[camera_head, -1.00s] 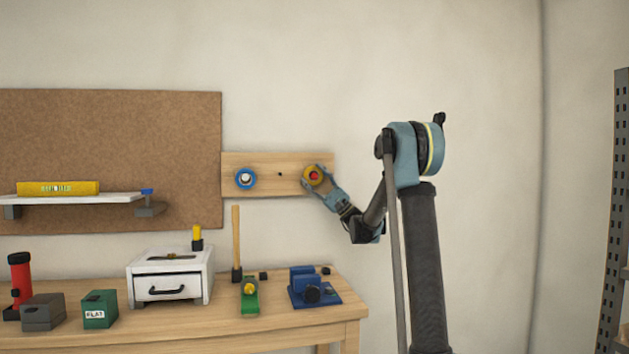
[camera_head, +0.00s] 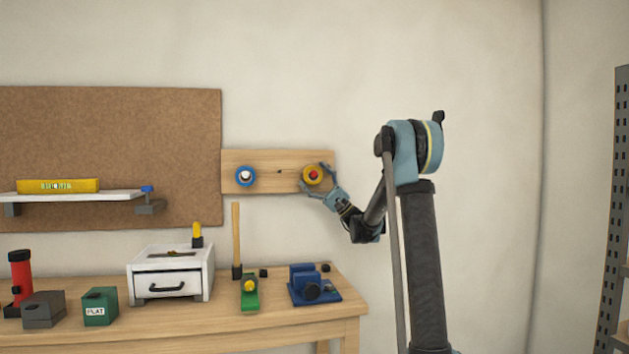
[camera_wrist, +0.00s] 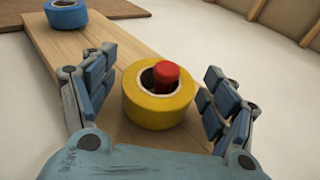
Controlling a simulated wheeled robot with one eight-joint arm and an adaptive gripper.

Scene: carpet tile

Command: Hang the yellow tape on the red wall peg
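The yellow tape (camera_head: 313,176) is at the right part of the wooden wall board (camera_head: 278,190). In the wrist view the yellow tape (camera_wrist: 151,112) is around the red peg (camera_wrist: 166,74), whose red end sticks out through its hole. My gripper (camera_head: 317,180) is at the tape from the lower right. In the wrist view my gripper (camera_wrist: 160,100) is open, its blue-padded fingers on either side of the tape, with gaps visible between them and it.
A blue tape roll (camera_head: 246,176) is on a white peg on the left of the board. The workbench (camera_head: 215,325) below holds a white drawer box (camera_head: 172,273), a blue vise-like tool (camera_head: 313,286) and other items. A corkboard (camera_head: 110,140) is at the left.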

